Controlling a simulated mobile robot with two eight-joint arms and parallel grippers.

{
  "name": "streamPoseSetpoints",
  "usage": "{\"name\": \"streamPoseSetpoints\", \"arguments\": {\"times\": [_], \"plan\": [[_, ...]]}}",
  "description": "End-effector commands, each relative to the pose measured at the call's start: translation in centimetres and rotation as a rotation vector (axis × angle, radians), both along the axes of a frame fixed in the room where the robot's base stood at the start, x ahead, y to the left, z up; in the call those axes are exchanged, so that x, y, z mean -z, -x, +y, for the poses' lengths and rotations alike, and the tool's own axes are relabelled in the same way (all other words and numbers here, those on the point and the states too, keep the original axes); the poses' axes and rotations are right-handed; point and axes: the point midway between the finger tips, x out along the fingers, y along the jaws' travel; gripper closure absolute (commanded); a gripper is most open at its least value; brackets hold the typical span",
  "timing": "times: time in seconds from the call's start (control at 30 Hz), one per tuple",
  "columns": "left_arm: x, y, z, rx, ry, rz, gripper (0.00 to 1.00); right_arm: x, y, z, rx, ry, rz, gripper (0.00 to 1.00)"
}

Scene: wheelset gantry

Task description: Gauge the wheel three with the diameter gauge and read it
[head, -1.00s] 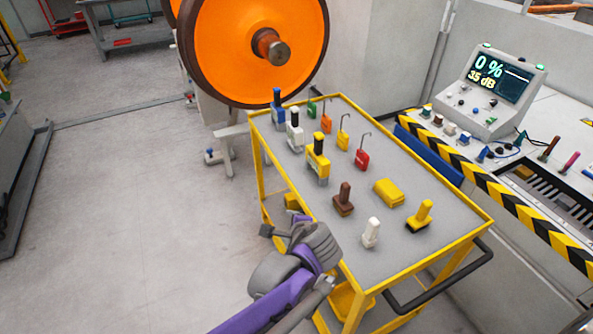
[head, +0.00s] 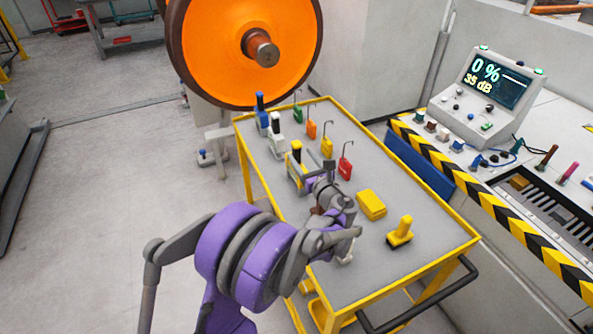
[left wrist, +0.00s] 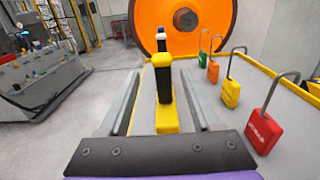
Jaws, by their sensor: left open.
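A large orange wheel (head: 215,50) with a dark rim and a central axle stub stands behind the cart; no number is readable on it. On the cart stands an upright yellow tool with a black grip (head: 297,147), one of several similar handled tools; I cannot tell which is the diameter gauge. My left gripper (head: 301,180) is at this tool. In the left wrist view the open fingers lie either side of the yellow tool (left wrist: 164,85), with visible gaps. Its lower part is partly hidden in the head view. My right gripper is not in view.
The yellow-framed cart (head: 400,275) also holds a blue tool (head: 261,112), a white tool (head: 276,135), several hooked padlocks (head: 345,170), a yellow block (head: 371,205) and a yellow-handled stamp (head: 401,232). A console (head: 487,95) reading "0 %" and "35 dB" stands at right.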

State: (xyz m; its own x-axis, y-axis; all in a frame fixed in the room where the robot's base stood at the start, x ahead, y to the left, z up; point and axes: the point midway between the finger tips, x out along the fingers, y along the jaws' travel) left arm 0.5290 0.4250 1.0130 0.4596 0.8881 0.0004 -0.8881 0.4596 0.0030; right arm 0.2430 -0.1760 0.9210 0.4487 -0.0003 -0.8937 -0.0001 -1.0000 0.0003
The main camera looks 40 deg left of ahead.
Motion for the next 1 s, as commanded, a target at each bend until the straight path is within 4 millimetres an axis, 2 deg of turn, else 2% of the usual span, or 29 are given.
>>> {"name": "streamPoseSetpoints", "arguments": {"times": [0.17, 0.4, 0.67, 1.0], "plan": [[-0.2, -0.8, 1.2, -0.001, 0.001, -0.002, 0.35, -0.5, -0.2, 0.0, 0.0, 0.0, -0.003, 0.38], [-0.3, -2.6, 4.1, -0.001, 0.001, -0.002, 0.35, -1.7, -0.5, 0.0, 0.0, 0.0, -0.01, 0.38], [-0.1, -2.8, 4.5, 0.001, 0.002, -0.001, 0.35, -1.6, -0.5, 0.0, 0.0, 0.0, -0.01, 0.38], [-0.1, -2.7, 4.4, 0.001, 0.002, -0.001, 0.96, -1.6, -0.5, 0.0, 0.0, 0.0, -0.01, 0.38]]}}
